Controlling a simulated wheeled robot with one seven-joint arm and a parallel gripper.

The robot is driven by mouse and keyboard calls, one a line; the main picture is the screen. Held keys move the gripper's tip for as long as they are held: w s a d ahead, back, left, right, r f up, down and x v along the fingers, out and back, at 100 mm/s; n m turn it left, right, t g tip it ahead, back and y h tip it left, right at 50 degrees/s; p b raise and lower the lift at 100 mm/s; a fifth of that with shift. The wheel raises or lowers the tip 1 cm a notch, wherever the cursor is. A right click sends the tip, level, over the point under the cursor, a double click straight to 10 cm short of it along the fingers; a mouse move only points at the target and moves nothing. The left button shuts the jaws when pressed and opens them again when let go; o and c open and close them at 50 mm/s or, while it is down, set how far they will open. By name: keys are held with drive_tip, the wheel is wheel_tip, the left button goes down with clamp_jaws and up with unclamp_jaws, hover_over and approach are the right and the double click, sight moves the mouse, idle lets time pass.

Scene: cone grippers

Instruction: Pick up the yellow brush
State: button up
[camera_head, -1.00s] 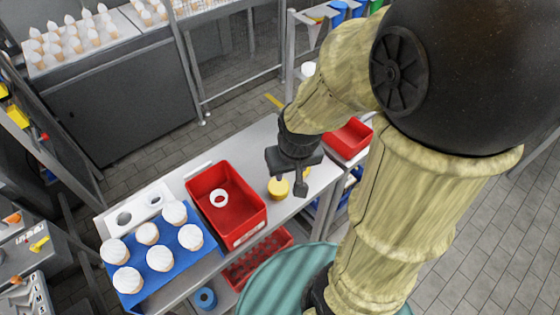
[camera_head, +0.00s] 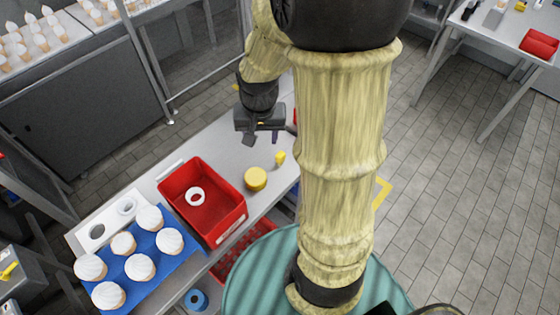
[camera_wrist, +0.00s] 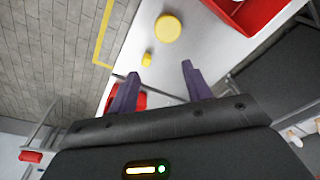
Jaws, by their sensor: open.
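A small yellow piece (camera_head: 280,157) stands on the grey table, beside a larger round yellow thing (camera_head: 255,179). The small piece may be the brush; its shape is too small to tell. In the wrist view the small yellow piece (camera_wrist: 147,59) lies just beyond the fingertips, between their lines, and the round yellow thing (camera_wrist: 168,28) is farther up. My gripper (camera_head: 262,138) is above the table, up and left of the small piece in the head view. Its two purple fingers (camera_wrist: 160,72) are apart with nothing between them.
A red bin (camera_head: 240,213) holding a white ring (camera_head: 195,196) stands left of the round yellow thing. A blue tray (camera_head: 165,275) with several white-topped cones is farther left. A red container (camera_wrist: 141,101) shows behind a finger. Table around the yellow things is clear.

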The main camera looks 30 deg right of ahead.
drive_tip(key=w+d+f+m+g+b, duration=0.1)
drive_tip(key=w+d+f+m+b, duration=0.1)
drive_tip(key=w+d+f+m, duration=0.3)
drive_tip(key=w+d+m, duration=0.1)
drive_tip(key=d+m, duration=0.2)
drive_tip(key=d, duration=0.1)
drive_tip(key=shift+d+g, duration=0.3)
drive_tip(key=shift+d, duration=0.05)
drive_tip(key=shift+f, duration=0.1)
drive_tip(key=p, duration=0.2)
approach(282, 155)
drive_tip(key=f, duration=0.5)
drive_tip(key=shift+d+f, duration=0.25)
